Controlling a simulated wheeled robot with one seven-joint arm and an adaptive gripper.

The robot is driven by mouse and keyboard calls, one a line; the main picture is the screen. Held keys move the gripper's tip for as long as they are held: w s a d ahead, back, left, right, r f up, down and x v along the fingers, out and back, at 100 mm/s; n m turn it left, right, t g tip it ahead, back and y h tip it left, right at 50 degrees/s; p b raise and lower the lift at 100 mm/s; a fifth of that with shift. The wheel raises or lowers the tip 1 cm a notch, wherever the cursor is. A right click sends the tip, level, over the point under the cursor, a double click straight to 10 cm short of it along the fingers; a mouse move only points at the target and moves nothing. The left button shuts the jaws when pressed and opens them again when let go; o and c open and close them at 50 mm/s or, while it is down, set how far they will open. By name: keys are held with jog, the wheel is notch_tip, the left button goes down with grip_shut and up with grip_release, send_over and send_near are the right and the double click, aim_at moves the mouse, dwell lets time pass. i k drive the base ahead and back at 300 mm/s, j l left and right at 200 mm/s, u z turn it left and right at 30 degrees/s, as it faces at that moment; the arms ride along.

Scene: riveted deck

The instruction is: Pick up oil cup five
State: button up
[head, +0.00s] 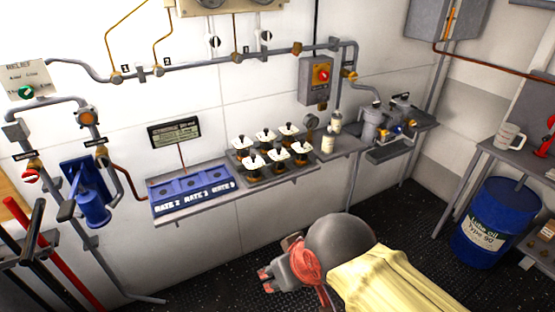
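Several oil cups with white tops and dark bodies stand in two rows on a grey wall shelf (292,179). The front row has a left cup (253,162), a middle cup (277,155) and a right cup (300,148). The back row partly hides behind it. Any numbers on the cups are too small to read, so I cannot tell which is five. My gripper (266,280), grey with reddish fingertips, is low in front of the shelf, well apart from the cups. No object shows in it; its finger gap is unclear.
Left of the cups is a blue tray (192,196) with labelled bays. Right are pale bottles (328,142) and a small pump unit (388,130). A blue drum (495,222) stands under the right table, which holds a mug (508,137). Wall pipes run above. Dark deck is open below.

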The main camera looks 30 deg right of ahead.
aim_at(279, 156)
jog(key=i+l, duration=1.45)
jog(key=l, duration=0.1)
